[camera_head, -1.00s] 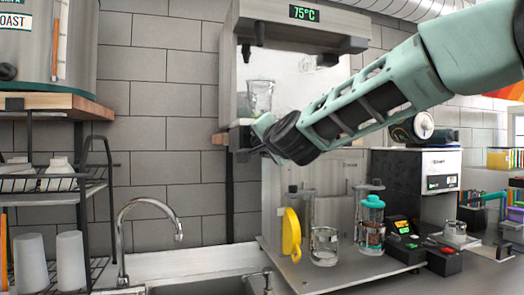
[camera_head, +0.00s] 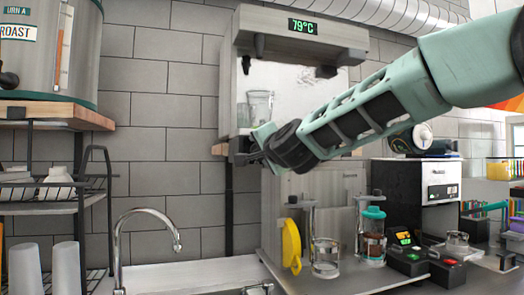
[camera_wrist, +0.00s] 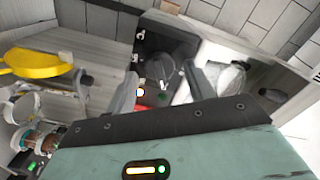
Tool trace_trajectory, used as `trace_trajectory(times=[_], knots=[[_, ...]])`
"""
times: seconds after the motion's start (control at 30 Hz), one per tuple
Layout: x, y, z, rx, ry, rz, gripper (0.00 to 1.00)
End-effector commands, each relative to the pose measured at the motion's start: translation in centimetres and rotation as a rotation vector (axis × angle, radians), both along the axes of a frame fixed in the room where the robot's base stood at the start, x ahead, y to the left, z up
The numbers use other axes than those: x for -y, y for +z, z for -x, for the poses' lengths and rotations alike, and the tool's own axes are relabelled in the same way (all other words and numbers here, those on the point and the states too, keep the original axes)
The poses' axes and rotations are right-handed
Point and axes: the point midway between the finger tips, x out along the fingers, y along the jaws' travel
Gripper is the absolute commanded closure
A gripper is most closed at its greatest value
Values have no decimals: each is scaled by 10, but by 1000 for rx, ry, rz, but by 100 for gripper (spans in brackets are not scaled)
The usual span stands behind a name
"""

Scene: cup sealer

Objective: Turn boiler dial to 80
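The boiler (camera_head: 290,38) is a pale metal wall unit whose display (camera_head: 303,26) reads 79°C. My gripper (camera_head: 252,153) is at the boiler's lower front, and in the head view it hides whatever it faces. In the wrist view, a dark round dial (camera_wrist: 158,72) on a black panel shows between my two fingertips (camera_wrist: 162,82). The fingers stand apart, one on each side of the dial. I cannot tell whether they press on it. The number marks on the dial are too small to read.
A glass cup (camera_head: 259,105) stands on the boiler's ledge, also seen in the wrist view to the right. A sink tap (camera_head: 145,214) and a cup rack are at left.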

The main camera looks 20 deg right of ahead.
Motion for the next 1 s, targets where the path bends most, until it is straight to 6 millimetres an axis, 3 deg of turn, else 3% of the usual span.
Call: trace_trajectory(times=[0.23,0.37,0.93,1.0], knots=[[0,0,2,0,1,0,47],[-1,1,15,1,2,-1,47],[0,4,145,3,1,-1,47],[-1,6,150,-5,-1,2,47]])
